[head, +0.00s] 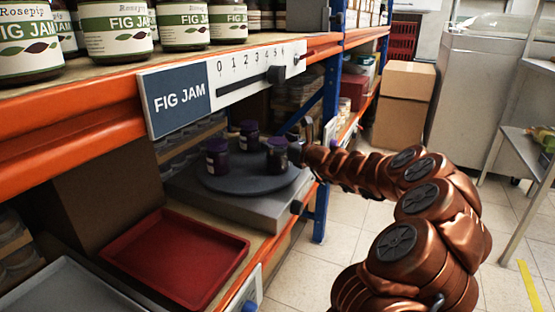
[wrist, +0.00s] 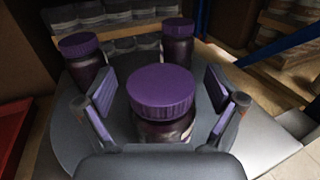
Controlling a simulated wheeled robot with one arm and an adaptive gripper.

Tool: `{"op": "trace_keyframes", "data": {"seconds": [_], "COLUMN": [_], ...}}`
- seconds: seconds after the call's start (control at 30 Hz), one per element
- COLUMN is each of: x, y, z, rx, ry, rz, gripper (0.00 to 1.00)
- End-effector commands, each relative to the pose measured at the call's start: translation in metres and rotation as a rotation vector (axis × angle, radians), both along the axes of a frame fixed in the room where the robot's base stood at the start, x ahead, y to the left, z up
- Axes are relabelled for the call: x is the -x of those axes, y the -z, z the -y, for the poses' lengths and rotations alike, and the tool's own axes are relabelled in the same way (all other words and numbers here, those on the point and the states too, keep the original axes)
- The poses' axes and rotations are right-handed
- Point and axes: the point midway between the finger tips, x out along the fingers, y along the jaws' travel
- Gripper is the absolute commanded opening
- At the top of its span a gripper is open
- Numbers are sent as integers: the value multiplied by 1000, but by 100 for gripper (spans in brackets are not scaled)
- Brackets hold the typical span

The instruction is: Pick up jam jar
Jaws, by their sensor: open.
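Several dark jam jars with purple lids stand upright on a round grey turntable (head: 234,181) on the lower shelf. In the head view the nearest jar to my arm (head: 277,155) is at the turntable's right side, with another jar (head: 217,158) at the left and one (head: 249,136) at the back. In the wrist view one jar (wrist: 162,104) is centred between the fingers of my gripper (wrist: 163,110), with two more jars (wrist: 83,62) (wrist: 178,45) behind it. My gripper is open, with a finger on each side of the jar and visible gaps.
A red tray (head: 178,258) and a grey tray (head: 64,290) lie in front of the turntable's grey base (head: 235,206). Above hangs a FIG JAM sign (head: 181,96) with a slider scale (head: 255,75). Fig jam jars (head: 115,35) fill the upper shelf. A blue upright (head: 327,130) stands behind my arm.

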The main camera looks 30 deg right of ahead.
Motion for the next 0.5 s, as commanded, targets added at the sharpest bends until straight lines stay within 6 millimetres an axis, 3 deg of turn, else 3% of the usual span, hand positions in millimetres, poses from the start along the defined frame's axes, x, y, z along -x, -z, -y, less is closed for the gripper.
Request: {"op": "trace_keyframes", "data": {"seconds": [0.17, 0.5], "x": [0, 0], "y": [-1, 0], "z": [0, 0], "rx": [0, 1], "ry": [0, 0], "rz": [0, 0], "gripper": [94, 59]}}
